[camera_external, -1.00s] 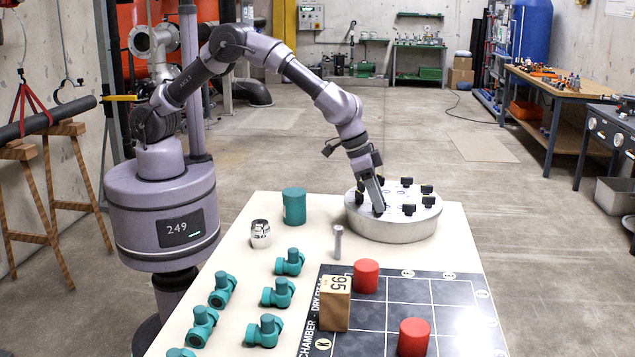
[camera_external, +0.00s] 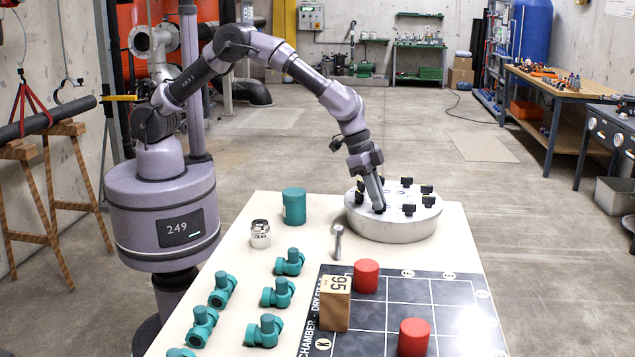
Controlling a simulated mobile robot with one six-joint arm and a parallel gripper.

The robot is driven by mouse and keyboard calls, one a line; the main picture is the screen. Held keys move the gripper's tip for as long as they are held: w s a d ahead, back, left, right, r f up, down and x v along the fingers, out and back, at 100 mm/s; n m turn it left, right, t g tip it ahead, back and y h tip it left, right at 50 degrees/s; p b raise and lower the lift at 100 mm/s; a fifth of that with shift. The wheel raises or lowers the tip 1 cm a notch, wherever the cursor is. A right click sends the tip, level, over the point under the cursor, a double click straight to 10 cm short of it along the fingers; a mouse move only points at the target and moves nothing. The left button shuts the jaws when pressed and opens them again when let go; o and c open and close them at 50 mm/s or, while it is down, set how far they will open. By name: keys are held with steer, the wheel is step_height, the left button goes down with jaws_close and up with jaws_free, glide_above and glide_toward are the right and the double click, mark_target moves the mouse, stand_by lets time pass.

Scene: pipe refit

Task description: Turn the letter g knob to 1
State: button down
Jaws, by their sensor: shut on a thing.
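A round grey-white panel (camera_external: 392,228) with several black knobs on its top stands at the back right of the white table. My gripper (camera_external: 379,208) points down at the panel's front left and is shut on a black knob (camera_external: 379,210) there, which it partly hides. Other black knobs, such as one at the right (camera_external: 427,190) and one at the front (camera_external: 409,210), stand free around the ring. The letters and number marks are too small to read, so I cannot tell which letter the held knob bears or where it points.
A metal wrench-like piece (camera_external: 338,241) stands just left of the panel. A teal cylinder (camera_external: 294,207), a silver fitting (camera_external: 260,234), several teal valves (camera_external: 290,262), red cylinders (camera_external: 366,276) and a box marked 95 (camera_external: 335,303) share the table (camera_external: 235,290).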

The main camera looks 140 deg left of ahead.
steer(key=m+h+b, duration=0.1)
steer(key=m, duration=0.2)
steer(key=shift+a+m, duration=0.15)
steer(key=shift+m, duration=0.15)
steer(key=m+h, duration=0.2)
steer(key=m, duration=0.2)
steer(key=shift+a, duration=0.1)
steer(key=shift+m, duration=0.3)
steer(key=c, duration=1.5)
jaws_free()
steer(key=shift+r, duration=0.1)
steer(key=p+v, duration=0.6)
steer(key=v, duration=1.1)
steer(key=shift+s+a, duration=0.15)
steer(key=shift+s, duration=0.05)
